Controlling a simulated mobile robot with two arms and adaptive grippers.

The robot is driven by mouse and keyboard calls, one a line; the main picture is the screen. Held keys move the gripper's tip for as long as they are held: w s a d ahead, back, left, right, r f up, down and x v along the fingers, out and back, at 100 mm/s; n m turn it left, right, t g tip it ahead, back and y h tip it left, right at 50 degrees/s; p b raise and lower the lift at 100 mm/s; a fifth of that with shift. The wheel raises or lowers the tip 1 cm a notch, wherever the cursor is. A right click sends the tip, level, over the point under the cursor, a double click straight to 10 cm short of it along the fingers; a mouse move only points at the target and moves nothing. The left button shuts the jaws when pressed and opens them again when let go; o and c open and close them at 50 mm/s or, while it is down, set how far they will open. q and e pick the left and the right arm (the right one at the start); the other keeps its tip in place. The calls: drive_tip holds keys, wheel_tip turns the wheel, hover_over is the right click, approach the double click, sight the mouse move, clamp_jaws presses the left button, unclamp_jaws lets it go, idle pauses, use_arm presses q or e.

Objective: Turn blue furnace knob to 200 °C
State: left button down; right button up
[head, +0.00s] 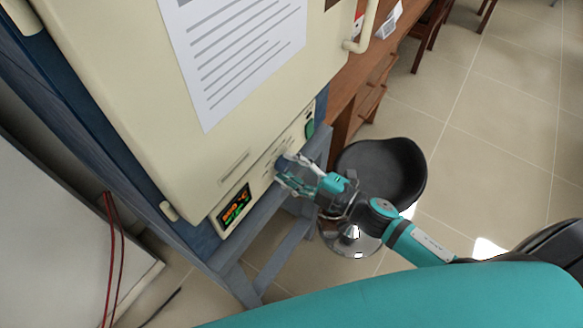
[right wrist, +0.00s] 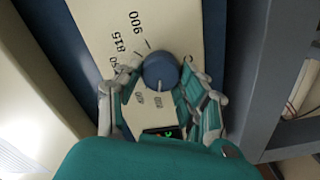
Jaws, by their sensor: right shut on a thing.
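The furnace (head: 130,90) has a cream front and blue sides. In the right wrist view its round blue-grey knob (right wrist: 161,71) sits on the cream panel. A pale mark on the knob points down in the picture. Numbers 900 and 815 are printed above and left of it. My right gripper (head: 287,172) is at the lower panel in the head view and hides the knob there. In the right wrist view my right gripper (right wrist: 163,85) is shut on the knob, with fingers on both sides. My left gripper is not in view.
A lit display (head: 235,208) with orange and green digits is left of my right gripper. A black stool (head: 385,172) stands behind my right arm. A grey-blue stand (head: 285,212) carries the furnace. Tiled floor (head: 495,125) is open at right.

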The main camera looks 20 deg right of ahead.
drive_tip(key=shift+n, duration=0.4)
drive_tip(key=o, duration=1.2)
drive_tip(key=shift+s, duration=0.1)
drive_tip(key=v, duration=1.2)
